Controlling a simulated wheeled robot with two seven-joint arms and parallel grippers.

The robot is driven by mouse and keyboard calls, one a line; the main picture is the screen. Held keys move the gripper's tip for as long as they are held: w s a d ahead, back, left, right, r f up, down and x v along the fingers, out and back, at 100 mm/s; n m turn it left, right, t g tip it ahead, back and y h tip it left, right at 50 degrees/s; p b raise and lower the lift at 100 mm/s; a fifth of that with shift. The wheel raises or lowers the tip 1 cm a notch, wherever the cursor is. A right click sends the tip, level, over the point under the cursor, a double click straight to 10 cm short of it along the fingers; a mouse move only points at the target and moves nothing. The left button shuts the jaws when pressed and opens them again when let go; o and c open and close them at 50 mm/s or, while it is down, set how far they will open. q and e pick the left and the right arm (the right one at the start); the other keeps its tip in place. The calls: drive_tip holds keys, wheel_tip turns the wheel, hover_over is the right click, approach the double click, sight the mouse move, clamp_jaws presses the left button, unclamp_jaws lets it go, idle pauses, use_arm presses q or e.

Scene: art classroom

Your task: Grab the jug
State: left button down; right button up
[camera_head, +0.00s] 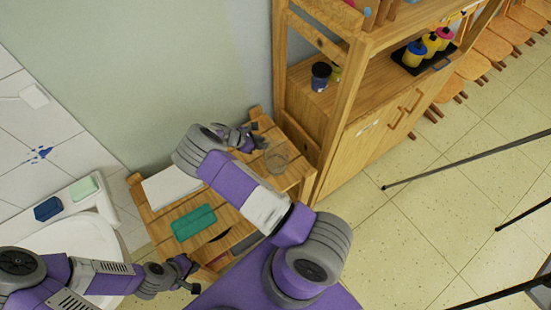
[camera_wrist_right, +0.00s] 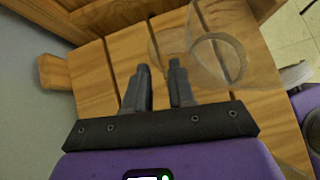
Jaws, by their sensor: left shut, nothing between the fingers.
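The jug is a clear, see-through glass vessel (camera_head: 277,157) on the slatted wooden table (camera_head: 158,228), near the tall shelf. In the right wrist view the jug (camera_wrist_right: 207,48) is ahead and right of the fingers, its round opening showing. My right gripper (camera_head: 252,139) is over the table beside the jug. In the wrist view its two fingers (camera_wrist_right: 159,70) stand apart with bare wood showing between them. The right fingertip appears close to the jug; whether it touches is unclear. My left gripper (camera_head: 190,274) is shut and empty, low near the table's front left.
A green case (camera_head: 194,222) and white paper (camera_head: 170,186) lie on the table. The wooden shelf (camera_head: 345,120) rises right behind the jug and holds a dark jar (camera_head: 320,77). A sink (camera_head: 75,240) stands left. Open tiled floor is at right.

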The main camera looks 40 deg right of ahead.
drive_tip(key=shift+x, duration=1.05)
clamp_jaws()
drive_tip(key=shift+r, duration=0.15)
